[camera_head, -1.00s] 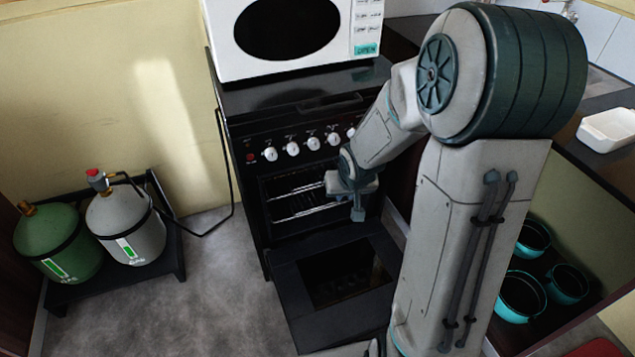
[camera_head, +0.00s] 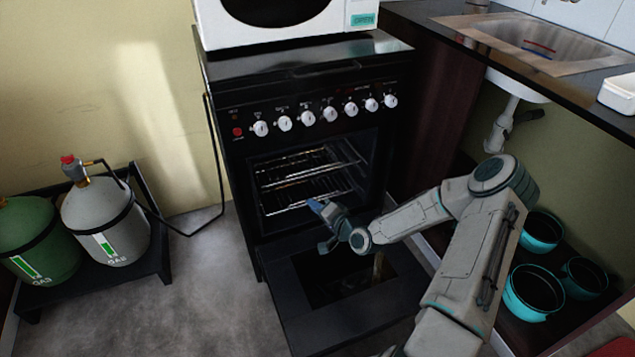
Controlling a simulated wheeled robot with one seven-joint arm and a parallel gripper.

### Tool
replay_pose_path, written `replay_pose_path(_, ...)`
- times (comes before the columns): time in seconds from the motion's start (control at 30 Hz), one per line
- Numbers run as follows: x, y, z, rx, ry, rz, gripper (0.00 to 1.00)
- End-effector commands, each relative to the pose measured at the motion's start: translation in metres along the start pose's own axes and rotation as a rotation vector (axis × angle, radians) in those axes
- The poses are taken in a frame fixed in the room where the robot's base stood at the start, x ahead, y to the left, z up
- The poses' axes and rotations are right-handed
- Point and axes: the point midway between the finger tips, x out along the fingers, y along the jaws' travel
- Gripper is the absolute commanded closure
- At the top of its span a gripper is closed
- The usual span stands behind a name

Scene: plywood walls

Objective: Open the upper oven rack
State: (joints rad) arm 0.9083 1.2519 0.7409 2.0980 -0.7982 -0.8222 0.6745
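The oven (camera_head: 250,190) stands with its door (camera_head: 350,318) folded down in front. Inside the lit cavity, the upper rack (camera_head: 298,176) is a wire grid sitting within the oven. A lower rack (camera_head: 300,197) shows beneath it. My gripper (camera_head: 318,224) is in front of the cavity, above the lowered door, with its fingers pointing left towards the racks. It appears apart from the upper rack. The view is too small to tell whether its fingers are apart, and nothing is visibly held.
A microwave (camera_head: 275,25) sits on the oven top. Two gas bottles (camera_head: 105,218) stand on a low black stand at left. The counter with the sink (camera_head: 545,45) and several teal pots (camera_head: 535,290) are at right. Grey floor is clear left of the door.

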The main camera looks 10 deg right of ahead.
Motion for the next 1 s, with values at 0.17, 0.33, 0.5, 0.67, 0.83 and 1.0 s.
replay_pose_path(0.17, 0.004, 0.029, -0.017, 0.192, 0.185, -0.18, 0.84)
replay_pose_path(0.33, -0.004, 0.042, -0.036, 0.308, 0.321, -0.304, 0.84)
replay_pose_path(0.5, -0.009, 0.045, -0.046, 0.352, 0.381, -0.359, 0.84)
replay_pose_path(0.67, 0.002, 0.041, -0.052, 0.354, 0.386, -0.365, 0.84)
replay_pose_path(0.83, 0.029, 0.034, -0.065, 0.352, 0.384, -0.365, 0.84)
replay_pose_path(1.0, 0.062, 0.024, -0.08, 0.352, 0.384, -0.365, 0.84)
